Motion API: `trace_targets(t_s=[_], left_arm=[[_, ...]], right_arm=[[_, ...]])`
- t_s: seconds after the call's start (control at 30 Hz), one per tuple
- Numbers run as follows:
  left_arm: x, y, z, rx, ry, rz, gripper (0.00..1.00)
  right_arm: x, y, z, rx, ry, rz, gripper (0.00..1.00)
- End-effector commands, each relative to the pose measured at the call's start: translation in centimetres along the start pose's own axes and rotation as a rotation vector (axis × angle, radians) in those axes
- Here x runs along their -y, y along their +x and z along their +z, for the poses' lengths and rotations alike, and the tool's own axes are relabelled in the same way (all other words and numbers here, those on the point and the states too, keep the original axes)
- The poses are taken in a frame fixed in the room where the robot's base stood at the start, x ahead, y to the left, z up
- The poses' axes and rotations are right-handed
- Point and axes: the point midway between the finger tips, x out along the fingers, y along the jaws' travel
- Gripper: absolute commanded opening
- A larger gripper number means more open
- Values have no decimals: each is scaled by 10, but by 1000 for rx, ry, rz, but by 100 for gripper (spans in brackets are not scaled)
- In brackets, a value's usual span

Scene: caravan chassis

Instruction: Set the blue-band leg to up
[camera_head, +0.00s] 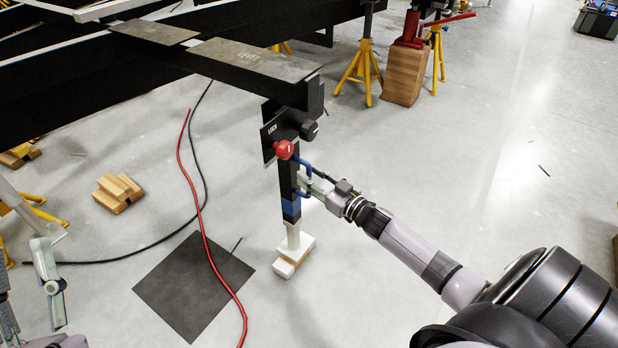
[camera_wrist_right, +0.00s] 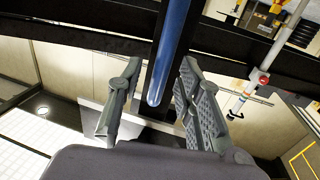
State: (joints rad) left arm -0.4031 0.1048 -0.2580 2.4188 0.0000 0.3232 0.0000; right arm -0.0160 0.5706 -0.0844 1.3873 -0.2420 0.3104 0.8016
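The blue-band leg (camera_head: 291,207) hangs upright from the frame corner in the head view. It is a black post with a blue band and a pale lower tube above a white-topped block (camera_head: 290,268). A red knob (camera_head: 283,149) sits at its top, and a blue handle (camera_head: 305,168) is on its right side. My right gripper (camera_head: 311,184) is at the handle. In the wrist view its fingers (camera_wrist_right: 160,68) are apart, with a blue bar (camera_wrist_right: 172,45) between them; contact is unclear. My left gripper (camera_head: 48,270) is at the left edge, away from the leg.
The chassis beam (camera_head: 270,85) runs above and behind the leg. A dark mat (camera_head: 185,285), a red hose (camera_head: 193,180) and a black cable lie on the floor to the left. Wooden blocks (camera_head: 117,192) lie further left. Yellow stands (camera_head: 360,72) are behind. Right floor is mostly clear.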

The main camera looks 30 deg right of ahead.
Motion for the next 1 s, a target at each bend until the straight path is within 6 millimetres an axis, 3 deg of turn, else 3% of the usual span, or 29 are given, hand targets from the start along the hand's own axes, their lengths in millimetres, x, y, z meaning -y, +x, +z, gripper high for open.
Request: trace_targets(t_s=[0.2, 0.5, 1.0], left_arm=[[-2, -2, -16, -91, -5, 3, 40], [-2, -2, -18, -101, -6, 4, 40], [-2, -2, -18, -100, -6, 4, 40]], right_arm=[[0, 12, 0, 0, 0, 0, 33], [0, 13, 0, 0, 0, 0, 32], [0, 13, 0, 0, 0, 0, 0]])
